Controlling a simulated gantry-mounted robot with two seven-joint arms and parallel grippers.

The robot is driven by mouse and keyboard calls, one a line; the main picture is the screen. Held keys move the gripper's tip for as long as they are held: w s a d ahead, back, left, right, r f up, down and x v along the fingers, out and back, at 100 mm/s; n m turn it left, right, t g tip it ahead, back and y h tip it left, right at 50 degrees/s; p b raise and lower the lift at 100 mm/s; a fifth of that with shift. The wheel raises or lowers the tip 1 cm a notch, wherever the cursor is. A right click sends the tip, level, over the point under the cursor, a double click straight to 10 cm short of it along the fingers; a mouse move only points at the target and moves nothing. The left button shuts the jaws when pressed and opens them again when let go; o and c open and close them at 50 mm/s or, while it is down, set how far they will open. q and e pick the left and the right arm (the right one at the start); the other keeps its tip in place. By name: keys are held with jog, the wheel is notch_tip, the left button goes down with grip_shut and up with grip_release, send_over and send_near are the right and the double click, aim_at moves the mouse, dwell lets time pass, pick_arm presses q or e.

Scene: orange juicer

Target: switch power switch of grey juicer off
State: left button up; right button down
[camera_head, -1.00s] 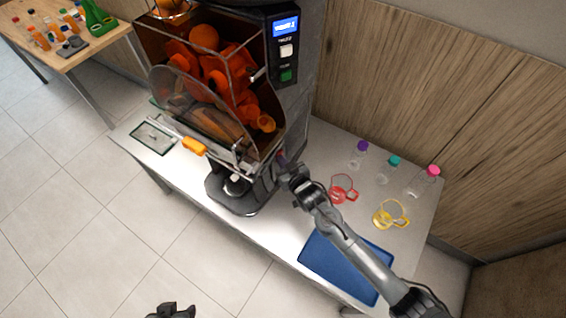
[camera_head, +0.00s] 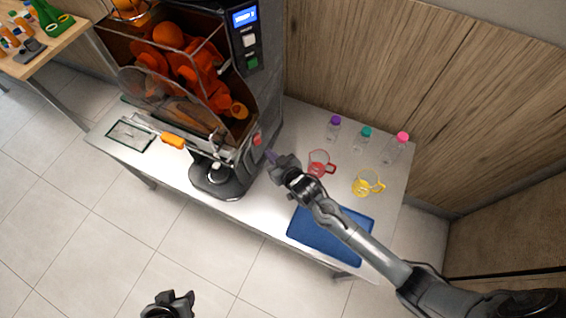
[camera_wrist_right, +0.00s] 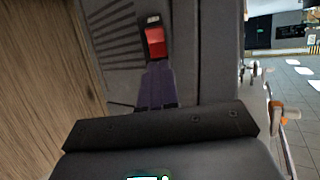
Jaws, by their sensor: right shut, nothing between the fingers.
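The grey juicer (camera_head: 268,92) stands on the white table. Its power switch (camera_wrist_right: 155,40) is a red rocker in a dark frame on the juicer's side wall, with a pale part at its upper end. It shows as a small red spot in the head view (camera_head: 257,139). My right gripper (camera_head: 270,155) is shut and empty beside that wall. Its purple fingertips (camera_wrist_right: 158,68) appear just below the switch in the wrist view; whether they touch it I cannot tell. My left gripper (camera_head: 170,302) is low in the head view, away from the table, and its jaw opening is unclear.
A red jug (camera_head: 319,163), a yellow jug (camera_head: 367,184) and bottles with purple (camera_head: 333,128), teal (camera_head: 362,138) and pink (camera_head: 397,148) caps stand right of my right gripper. A blue tray (camera_head: 332,236) lies under my right arm. A wooden wall (camera_head: 400,80) bounds the table behind.

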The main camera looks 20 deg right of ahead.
pick_arm(q)
jog(key=shift+r, duration=0.2)
pick_arm(e)
jog(key=v, duration=0.6)
jog(key=shift+r, duration=0.3)
jog(key=shift+d, duration=0.1)
